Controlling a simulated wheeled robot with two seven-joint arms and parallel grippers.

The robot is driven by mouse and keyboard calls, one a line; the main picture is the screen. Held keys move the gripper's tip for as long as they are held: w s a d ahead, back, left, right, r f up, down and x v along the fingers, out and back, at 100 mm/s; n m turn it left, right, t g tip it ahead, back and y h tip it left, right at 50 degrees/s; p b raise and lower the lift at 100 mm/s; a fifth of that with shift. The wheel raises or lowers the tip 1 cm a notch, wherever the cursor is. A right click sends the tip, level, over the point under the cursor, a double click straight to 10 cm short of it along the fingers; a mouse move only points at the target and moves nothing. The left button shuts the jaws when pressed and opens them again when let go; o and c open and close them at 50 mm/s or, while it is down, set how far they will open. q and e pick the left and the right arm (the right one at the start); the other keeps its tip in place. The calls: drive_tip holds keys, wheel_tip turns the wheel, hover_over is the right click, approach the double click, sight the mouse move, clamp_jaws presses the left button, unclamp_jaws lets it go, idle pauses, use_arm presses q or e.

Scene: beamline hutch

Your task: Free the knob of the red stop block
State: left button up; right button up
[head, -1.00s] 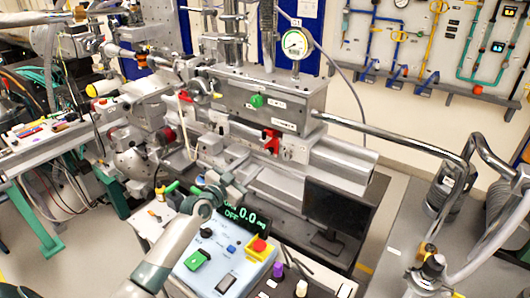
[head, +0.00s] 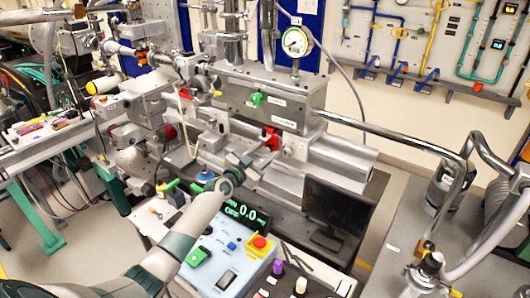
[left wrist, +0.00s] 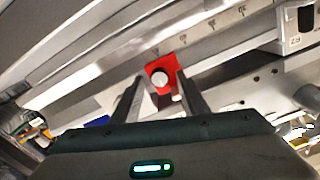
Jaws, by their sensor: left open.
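The red stop block (head: 271,139) sits on the metal rail below the grey housing in the head view. In the left wrist view the block (left wrist: 172,66) shows face-on with its round whitish knob (left wrist: 160,78). My left gripper (head: 258,148) is in front of the block, pointing at it. In the left wrist view the open fingers (left wrist: 160,84) stand on either side of the knob's line, with the block beyond and between the tips. I see no contact. My right gripper is not in view.
A control box with a green display (head: 246,213) and a yellow-and-red stop button (head: 260,243) lies under my left arm. A green knob (head: 256,98) sits on the housing above.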

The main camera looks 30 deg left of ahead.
use_arm(q)
clamp_jaws()
drive_tip(key=shift+n, duration=0.4)
drive_tip(key=shift+n+b, duration=0.45)
drive_tip(key=shift+n, duration=0.75)
drive_tip(key=n, duration=0.3)
drive_tip(key=shift+a+n+b, duration=0.1)
drive_tip(key=shift+n+b, duration=0.2)
drive_tip(key=shift+b, duration=0.05)
drive_tip(key=n, duration=0.5)
drive_tip(key=shift+a, duration=0.1)
drive_tip(key=n, duration=0.6)
drive_tip(key=shift+f, duration=0.15)
